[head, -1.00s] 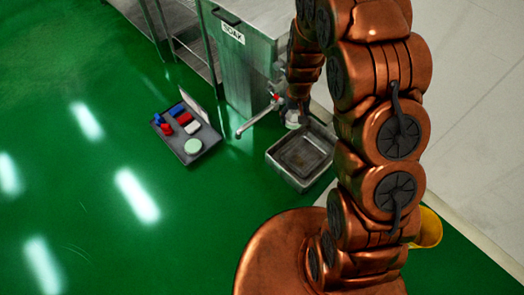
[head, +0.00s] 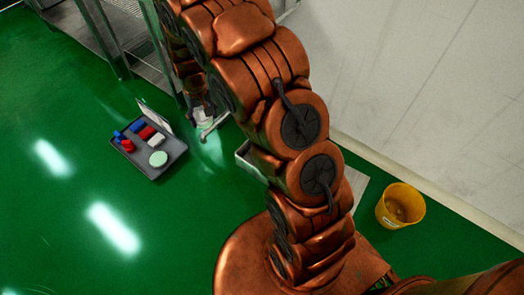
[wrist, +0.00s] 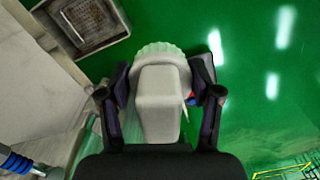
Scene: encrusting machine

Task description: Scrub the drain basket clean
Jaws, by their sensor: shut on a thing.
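My gripper (wrist: 159,105) is shut on a pale, off-white block-shaped handle (wrist: 158,100). A pale, ridged round edge (wrist: 158,50), perhaps bristles, shows beyond it; it looks like a scrub brush. In the head view my gripper (head: 203,117) is small and partly hidden by my arm, left of the metal tub (head: 243,160). The tub is mostly covered by my arm there. In the wrist view the tub (wrist: 112,38) is at the upper left, apart from the held thing, with a dark, square, basket-like shape (wrist: 85,20) inside. I cannot tell for sure whether that is the drain basket.
A grey tray (head: 172,167) with red, blue and white items and a pale green disc lies on the green floor at left. A yellow bucket (head: 400,207) stands at right by the pale wall. Metal racks stand at the back left. Open floor lies at left.

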